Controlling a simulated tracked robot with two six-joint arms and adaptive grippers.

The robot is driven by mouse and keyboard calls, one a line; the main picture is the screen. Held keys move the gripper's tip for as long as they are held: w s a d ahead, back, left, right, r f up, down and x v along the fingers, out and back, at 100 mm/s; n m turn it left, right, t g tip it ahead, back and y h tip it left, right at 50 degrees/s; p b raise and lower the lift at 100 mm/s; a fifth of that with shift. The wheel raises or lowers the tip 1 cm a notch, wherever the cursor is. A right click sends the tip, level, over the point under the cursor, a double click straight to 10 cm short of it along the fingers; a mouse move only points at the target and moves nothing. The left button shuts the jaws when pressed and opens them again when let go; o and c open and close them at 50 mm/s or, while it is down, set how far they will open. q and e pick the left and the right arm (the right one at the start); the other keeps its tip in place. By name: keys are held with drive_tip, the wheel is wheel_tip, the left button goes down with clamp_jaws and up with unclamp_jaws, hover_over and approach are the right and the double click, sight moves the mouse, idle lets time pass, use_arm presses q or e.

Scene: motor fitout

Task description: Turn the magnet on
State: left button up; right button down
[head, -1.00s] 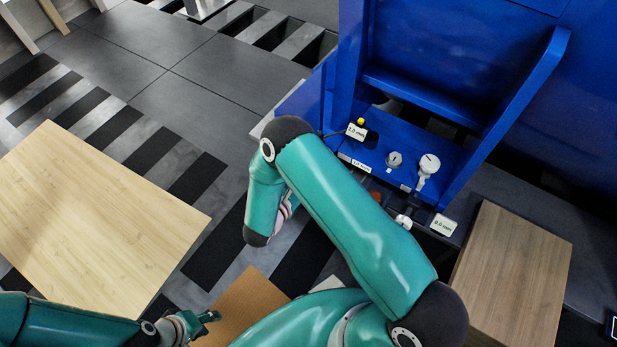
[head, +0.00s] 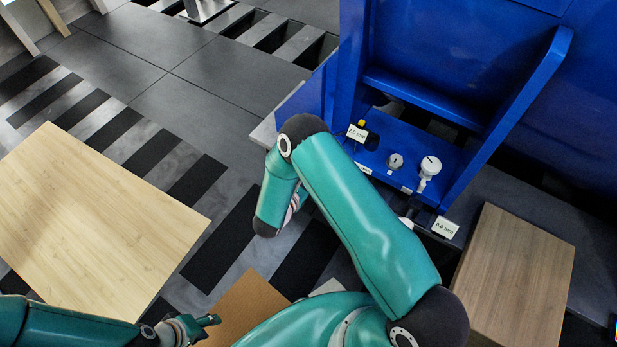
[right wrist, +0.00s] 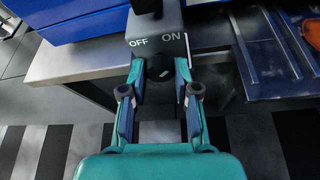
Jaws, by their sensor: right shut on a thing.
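The magnet (right wrist: 156,38) is a dark grey block marked OFF on the left and ON on the right, seen in the right wrist view at the edge of a metal bench. Its black round knob (right wrist: 158,66) sits on the near face, below the lettering. My right gripper (right wrist: 160,71) is shut on this knob, one finger on each side. A small light mark shows low on the knob, but its setting is unclear. In the head view my right arm hides the magnet and right gripper. My left gripper (head: 208,324) is low in the head view, apart from the bench; its opening is unclear.
A blue frame (head: 440,110) carries dials and small readouts: 2.0 mm (head: 357,133) and 0.0 mm (head: 445,227). A brown wooden block (head: 515,275) stands at the right, a light wooden board (head: 90,225) at the left. Open floor lies beyond the board.

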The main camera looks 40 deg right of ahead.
idle(0.3)
drive_tip(key=shift+w+a+f+n+g+h+b, duration=0.1)
drive_tip(key=shift+n+g+h+b, duration=0.7)
drive_tip(key=shift+n+b, duration=0.85)
drive_tip(key=shift+w+a+f+n+g+h+b, duration=0.15)
drive_tip(key=shift+n+g+h+b, duration=0.3)
drive_tip(key=shift+n+g+b, duration=0.85)
drive_tip(key=shift+w+d+n+g+h+b, duration=0.1)
drive_tip(key=shift+n+g+h+b, duration=0.55)
drive_tip(key=shift+n+b, duration=1.3)
drive_tip(key=shift+n, duration=0.3)
drive_tip(key=c, duration=0.8)
unclamp_jaws()
drive_tip(key=shift+c, duration=0.2)
drive_tip(key=shift+r+p, duration=0.1)
drive_tip(key=shift+p, duration=0.2)
